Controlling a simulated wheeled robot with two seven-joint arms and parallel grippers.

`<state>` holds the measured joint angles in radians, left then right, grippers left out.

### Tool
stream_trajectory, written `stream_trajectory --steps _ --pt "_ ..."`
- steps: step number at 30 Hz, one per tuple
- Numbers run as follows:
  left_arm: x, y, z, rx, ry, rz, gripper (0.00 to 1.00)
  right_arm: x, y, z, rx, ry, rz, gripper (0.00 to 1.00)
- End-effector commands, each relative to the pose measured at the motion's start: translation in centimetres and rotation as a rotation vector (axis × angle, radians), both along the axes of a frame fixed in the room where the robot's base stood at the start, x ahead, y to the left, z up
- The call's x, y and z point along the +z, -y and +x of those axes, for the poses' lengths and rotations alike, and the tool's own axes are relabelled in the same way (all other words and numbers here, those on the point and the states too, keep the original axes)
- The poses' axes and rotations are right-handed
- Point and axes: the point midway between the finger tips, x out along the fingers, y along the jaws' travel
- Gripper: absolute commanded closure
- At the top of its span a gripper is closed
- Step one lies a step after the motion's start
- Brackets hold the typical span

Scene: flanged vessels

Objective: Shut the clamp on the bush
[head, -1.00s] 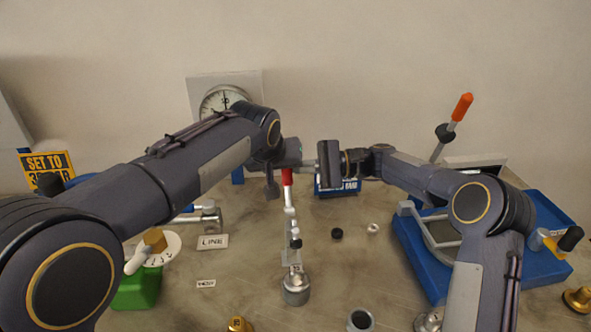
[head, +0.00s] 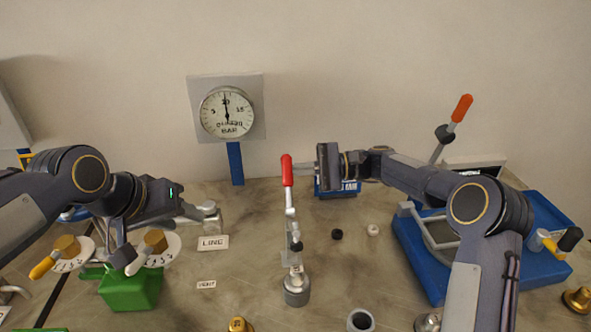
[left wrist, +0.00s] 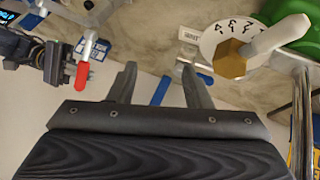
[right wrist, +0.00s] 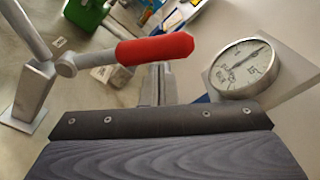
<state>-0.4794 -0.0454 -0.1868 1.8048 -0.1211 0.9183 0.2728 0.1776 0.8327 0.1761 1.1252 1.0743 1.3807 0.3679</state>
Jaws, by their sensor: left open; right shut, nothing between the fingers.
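The clamp (head: 290,228) stands mid-table, its red handle (head: 287,170) pointing up. The red handle also lies across the right wrist view (right wrist: 155,48). A grey metal cylinder, seemingly the bush (head: 296,290), is at the clamp's near end; whether the clamp presses on it I cannot tell. My right gripper (head: 304,168) is shut and empty, close beside the red handle; contact is unclear. Its closed fingers show in the right wrist view (right wrist: 157,85). My left gripper (left wrist: 158,78) is open and empty, well left of the clamp, near the dials.
A pressure gauge (head: 227,112) stands at the back. A green block (head: 130,291) and white dials (head: 165,250) are on the left. A blue tray (head: 416,258) is on the right. A black ring (head: 337,234) and a white ring (head: 373,230) lie right of the clamp.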

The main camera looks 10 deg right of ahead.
Motion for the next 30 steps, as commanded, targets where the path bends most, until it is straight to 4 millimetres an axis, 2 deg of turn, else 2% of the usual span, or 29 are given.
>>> stream_trajectory --steps 1,6,9,13,15,19,30 --pt "-0.8 -1.9 -2.3 0.019 -0.008 -0.019 0.55 0.0 0.0 0.0 0.0 0.0 0.0 1.0" --pt "-4.1 -5.2 -9.6 0.055 -0.02 -0.045 0.55 0.0 0.0 0.0 0.0 0.0 0.0 1.0" --pt "-6.3 -5.9 -13.4 0.075 -0.023 -0.045 0.55 0.0 0.0 0.0 0.0 0.0 0.0 1.0" --pt "-8.7 -6.0 -17.0 0.099 -0.025 -0.037 0.55 0.0 0.0 0.0 0.0 0.0 0.0 1.0" --pt "-9.8 -5.9 -18.3 0.11 -0.028 -0.034 0.55 0.0 0.0 0.0 0.0 0.0 0.0 1.0" --pt "-11.0 -5.7 -19.6 0.118 -0.03 -0.026 0.55 0.0 0.0 0.0 0.0 0.001 0.0 1.0" --pt "-12.3 -5.7 -19.9 0.119 -0.031 -0.025 0.55 0.3 0.1 -0.4 -0.001 0.062 0.0 1.0"
